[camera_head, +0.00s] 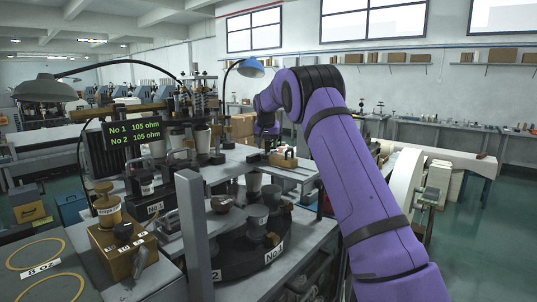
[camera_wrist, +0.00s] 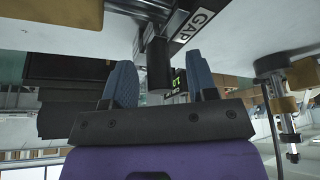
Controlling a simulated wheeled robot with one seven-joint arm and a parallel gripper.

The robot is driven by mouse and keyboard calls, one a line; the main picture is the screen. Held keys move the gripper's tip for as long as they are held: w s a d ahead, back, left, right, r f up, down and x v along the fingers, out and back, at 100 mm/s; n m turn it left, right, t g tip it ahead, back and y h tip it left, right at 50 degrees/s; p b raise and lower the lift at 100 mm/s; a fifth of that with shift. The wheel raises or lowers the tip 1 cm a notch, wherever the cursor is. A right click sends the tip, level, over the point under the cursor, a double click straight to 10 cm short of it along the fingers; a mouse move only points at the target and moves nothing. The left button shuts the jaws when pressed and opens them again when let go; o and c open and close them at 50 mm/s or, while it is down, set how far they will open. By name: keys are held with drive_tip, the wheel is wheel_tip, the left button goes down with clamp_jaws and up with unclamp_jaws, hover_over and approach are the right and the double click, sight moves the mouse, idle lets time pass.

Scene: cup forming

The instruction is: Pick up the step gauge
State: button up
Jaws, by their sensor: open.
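My gripper (camera_wrist: 162,84) is open in the wrist view, with a blue-grey ribbed finger on each side. A dark upright cylindrical handle (camera_wrist: 158,62) shows between the fingers. It joins a dark piece with a white label reading "GAP" (camera_wrist: 194,27), which may be the step gauge. I cannot tell whether the fingers touch the handle. The wrist picture appears upside down. In the head view my gripper (camera_head: 267,133) is over the back part of the bench, small and partly hidden by my arm. Small dark-handled items (camera_head: 283,159) lie on the bench top below it.
A brass control box (camera_head: 123,250) is at left. A green-lettered display (camera_head: 133,132) hangs above the bench. A white round machine (camera_head: 405,185) stands right of my arm.

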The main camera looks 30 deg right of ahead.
clamp_jaws()
